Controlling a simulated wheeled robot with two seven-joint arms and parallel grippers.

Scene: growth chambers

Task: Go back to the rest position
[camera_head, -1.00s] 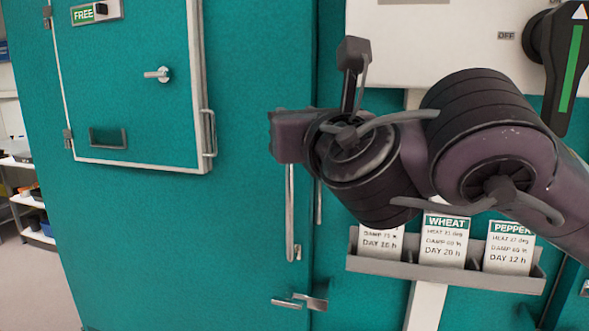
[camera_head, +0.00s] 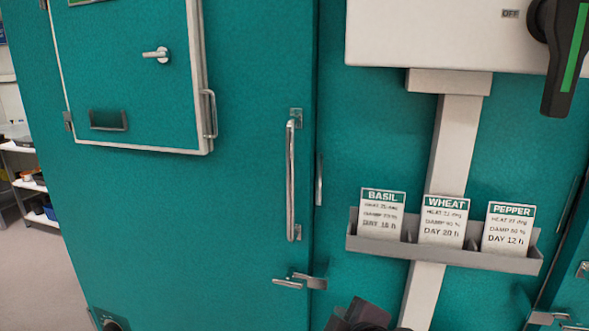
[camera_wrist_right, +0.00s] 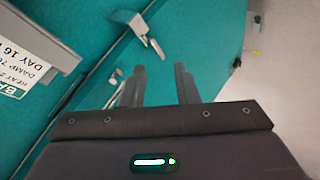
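My right gripper (camera_wrist_right: 158,86) shows in the right wrist view. Its two fingers stand apart with nothing between them, and the teal chamber wall and floor lie beyond. My left gripper is not in view.
A grey holder (camera_head: 400,251) carries the basil (camera_head: 381,213), wheat (camera_head: 443,221) and pepper cards (camera_head: 508,229). The teal chamber door has a long handle (camera_head: 291,180) and a latch (camera_head: 300,281). A white switch box (camera_head: 430,35) hangs above. Open floor (camera_head: 35,280) lies left.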

